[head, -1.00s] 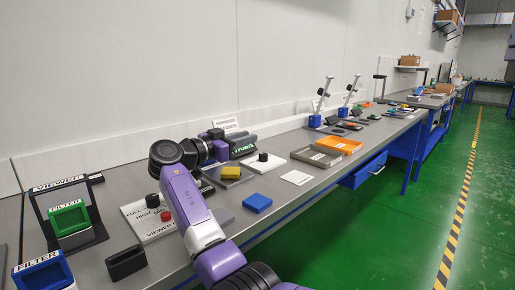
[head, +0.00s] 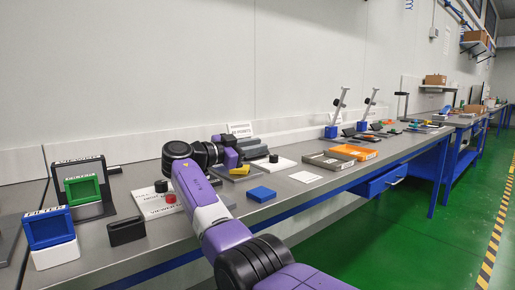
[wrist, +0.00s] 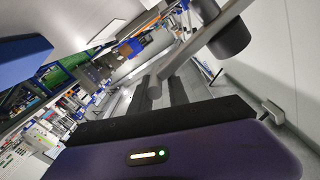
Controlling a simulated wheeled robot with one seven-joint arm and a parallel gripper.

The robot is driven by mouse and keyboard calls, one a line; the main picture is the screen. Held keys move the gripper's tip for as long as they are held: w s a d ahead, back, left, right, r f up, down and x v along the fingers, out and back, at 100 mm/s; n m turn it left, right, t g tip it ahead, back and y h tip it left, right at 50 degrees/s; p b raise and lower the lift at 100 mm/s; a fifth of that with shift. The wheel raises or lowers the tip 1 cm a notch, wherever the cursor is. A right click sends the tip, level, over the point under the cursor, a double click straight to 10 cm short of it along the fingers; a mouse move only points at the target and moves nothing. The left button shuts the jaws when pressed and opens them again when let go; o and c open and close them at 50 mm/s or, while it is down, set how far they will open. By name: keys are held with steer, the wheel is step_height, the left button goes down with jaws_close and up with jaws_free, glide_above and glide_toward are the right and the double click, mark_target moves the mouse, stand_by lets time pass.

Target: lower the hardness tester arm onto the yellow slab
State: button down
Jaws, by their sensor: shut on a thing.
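The yellow slab (head: 240,170) lies on a grey plate on the bench in the head view, partly hidden by my arm. In the wrist view my gripper (wrist: 165,88) is shut on a grey bar (wrist: 186,62), which I take to be the hardness tester arm. The bar slants up to the right, with a dark cylinder (wrist: 230,40) beside it. In the head view my arm's end is just above and left of the slab, and the fingertips are hidden. I cannot tell whether the tester arm touches the slab.
A blue block (head: 262,194) and a white card (head: 306,177) lie in front. A white block with a black knob (head: 273,158) stands to the right. Orange and grey trays (head: 354,152) are farther right. A black holder (head: 126,231) and a viewer stand (head: 112,192) are left.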

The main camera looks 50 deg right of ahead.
steer(key=shift+w+a+f, duration=0.1)
steer(key=shift+w+f, duration=0.15)
steer(key=shift+w, duration=0.1)
steer(key=c, duration=1.4)
jaws_free()
steer(key=shift+w+f, duration=0.1)
steer(key=shift+p+v, duration=0.7)
steer(key=shift+v, duration=3.1)
